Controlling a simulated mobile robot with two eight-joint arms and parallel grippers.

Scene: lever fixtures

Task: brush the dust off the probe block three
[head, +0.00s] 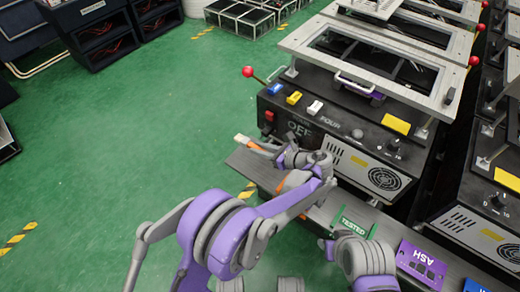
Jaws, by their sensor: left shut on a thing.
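My left gripper (281,155) is shut on a brush (257,146) with a pale tip and an orange part. The brush points left, over the bench edge in front of the nearest fixture (330,130). I cannot make out a probe block marked three; the frame and dark opening hide detail. My right arm's wrist (365,255) is low at the bench front, and its fingers do not show clearly.
Blue, yellow and white switches (294,98) line the fixture's front. More fixtures stand behind and right. The green floor at left is open.

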